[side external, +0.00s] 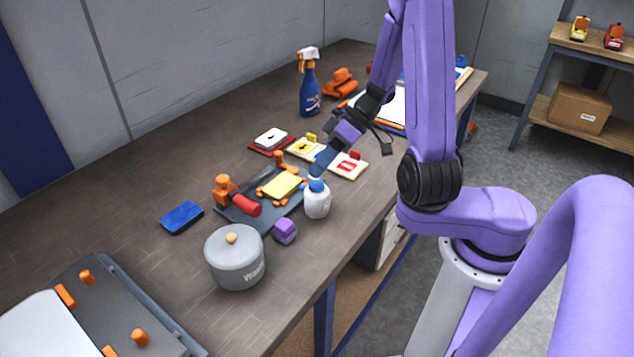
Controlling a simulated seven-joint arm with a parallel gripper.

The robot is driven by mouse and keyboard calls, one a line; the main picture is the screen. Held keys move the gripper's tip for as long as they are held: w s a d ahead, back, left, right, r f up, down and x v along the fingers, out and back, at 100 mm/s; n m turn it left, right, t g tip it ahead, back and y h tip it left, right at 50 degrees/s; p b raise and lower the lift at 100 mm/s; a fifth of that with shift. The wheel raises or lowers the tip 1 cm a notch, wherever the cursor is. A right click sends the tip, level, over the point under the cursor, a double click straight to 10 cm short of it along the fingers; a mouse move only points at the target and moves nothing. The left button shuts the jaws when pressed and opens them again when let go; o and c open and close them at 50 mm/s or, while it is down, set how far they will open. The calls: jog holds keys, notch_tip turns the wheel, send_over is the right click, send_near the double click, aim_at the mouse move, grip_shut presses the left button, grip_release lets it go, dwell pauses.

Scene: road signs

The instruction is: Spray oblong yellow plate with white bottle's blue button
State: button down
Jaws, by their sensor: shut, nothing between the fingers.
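The oblong yellow plate (282,185) lies on a dark grey tray (237,213), held among orange clamps. The white bottle (317,204) with its blue button (317,186) on top stands upright at the tray's right edge, beside the plate. My gripper (318,172) is shut and points down just above the bottle's blue button. I cannot tell whether the fingertips touch the button. No spray is visible.
A red-handled tool (245,208) lies on the tray. A purple block (284,230), grey pot (235,258) and blue sponge (181,217) are nearby. Sign cards (348,166) and a blue spray bottle (309,88) stand farther back. The table's left middle is clear.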

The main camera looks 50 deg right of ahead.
aim_at(320, 182)
jog(key=shift+f, duration=0.15)
dwell(0.5)
jog(key=shift+f, duration=0.3)
jog(key=shift+f, duration=0.35)
dwell(0.6)
jog(key=shift+r, duration=0.85)
notch_tip(320, 182, up, 6)
dwell(0.6)
jog(key=shift+a, duration=0.1)
dwell(0.5)
